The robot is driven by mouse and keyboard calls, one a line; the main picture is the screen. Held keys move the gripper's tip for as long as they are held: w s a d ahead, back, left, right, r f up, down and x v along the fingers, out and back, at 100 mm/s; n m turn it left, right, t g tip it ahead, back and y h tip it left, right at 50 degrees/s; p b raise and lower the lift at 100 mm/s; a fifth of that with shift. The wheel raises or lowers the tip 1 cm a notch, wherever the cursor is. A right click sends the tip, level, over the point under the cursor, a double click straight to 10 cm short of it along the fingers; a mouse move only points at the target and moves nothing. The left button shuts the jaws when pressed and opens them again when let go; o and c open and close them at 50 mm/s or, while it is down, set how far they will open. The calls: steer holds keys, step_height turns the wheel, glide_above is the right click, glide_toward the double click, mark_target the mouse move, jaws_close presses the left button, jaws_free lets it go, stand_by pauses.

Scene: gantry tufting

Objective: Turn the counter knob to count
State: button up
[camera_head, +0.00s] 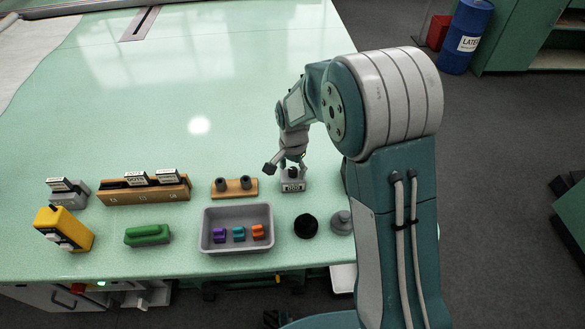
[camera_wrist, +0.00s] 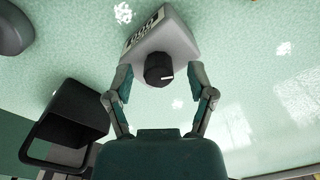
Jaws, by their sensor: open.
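The counter (camera_head: 292,186) is a small grey box with a digit display on its front face, on the green table near its front right. Its black knob (camera_wrist: 157,70) stands on top and has a white mark pointing to the right in the wrist view. The counter's body (camera_wrist: 179,42) is tilted in that view, with its display at the upper left. My gripper (camera_wrist: 160,76) is open, with one finger on each side of the knob and a visible gap on both sides. In the head view my gripper (camera_head: 287,163) is just above the counter, partly covering the knob.
A grey tray (camera_head: 205,244) with purple, teal and orange pieces lies in front. A wooden block with two dark pegs (camera_head: 234,188) is left of the counter. A black knob-like piece (camera_head: 305,226) and a grey one (camera_head: 341,222) stand nearby.

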steer(key=shift+f, duration=0.1)
jaws_close()
steer(key=shift+n, duration=0.3)
steer(key=n, duration=0.5)
steer(key=shift+n, duration=0.3)
steer(key=n, duration=1.2)
steer(key=shift+n, duration=0.3)
steer(key=n, duration=0.5)
steer(key=shift+w, duration=0.1)
